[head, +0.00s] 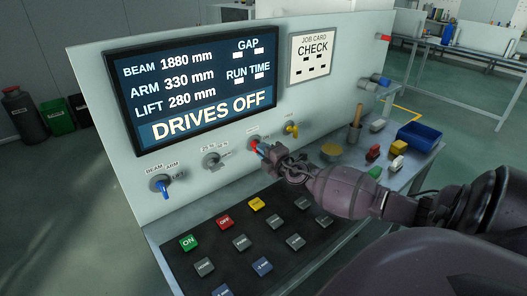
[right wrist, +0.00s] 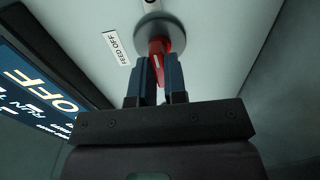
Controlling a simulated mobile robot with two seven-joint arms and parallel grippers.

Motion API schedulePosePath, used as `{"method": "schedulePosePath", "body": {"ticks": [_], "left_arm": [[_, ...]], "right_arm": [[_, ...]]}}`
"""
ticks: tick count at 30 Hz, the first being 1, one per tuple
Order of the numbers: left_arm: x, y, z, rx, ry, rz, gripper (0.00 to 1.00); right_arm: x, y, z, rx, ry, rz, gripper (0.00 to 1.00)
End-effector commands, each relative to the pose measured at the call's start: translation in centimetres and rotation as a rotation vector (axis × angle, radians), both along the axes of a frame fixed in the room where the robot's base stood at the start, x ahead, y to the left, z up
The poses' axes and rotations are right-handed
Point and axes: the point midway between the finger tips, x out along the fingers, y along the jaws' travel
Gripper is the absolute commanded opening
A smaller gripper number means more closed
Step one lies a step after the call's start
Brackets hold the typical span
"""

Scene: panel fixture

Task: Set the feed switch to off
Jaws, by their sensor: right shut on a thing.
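The feed switch has a red lever (right wrist: 159,50) on a round grey base (right wrist: 154,33), with a "FEED OFF" label (right wrist: 117,48) beside it in the right wrist view. In the head view the red switch (head: 254,143) is on the panel, below the screen's right part. My right gripper (right wrist: 159,68) is shut on the red lever, one blue finger on each side. In the head view my right gripper (head: 262,151) reaches the panel from the right and partly covers the switch. My left gripper does not show.
The screen (head: 190,85) reads "DRIVES OFF". Left of the feed switch are a blue-lever switch (head: 162,186) and a grey switch (head: 213,160); a yellow one (head: 291,129) is close on its right. Push buttons (head: 224,222) lie below. A blue bin (head: 418,136) stands on the right bench.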

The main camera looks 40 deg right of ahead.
Motion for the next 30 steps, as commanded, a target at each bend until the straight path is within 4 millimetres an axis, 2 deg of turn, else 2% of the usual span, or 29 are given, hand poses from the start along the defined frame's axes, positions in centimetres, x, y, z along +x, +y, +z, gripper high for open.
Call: {"method": "schedulePosePath", "body": {"ticks": [11, 30], "left_arm": [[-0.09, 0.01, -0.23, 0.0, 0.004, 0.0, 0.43], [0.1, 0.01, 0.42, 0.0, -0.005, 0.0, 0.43]], "right_arm": [[-0.02, 0.0, -0.05, -0.181, 0.02, 0.0, 0.0], [-0.01, 0.03, 0.05, -0.778, 0.086, 0.001, 0.0]]}}
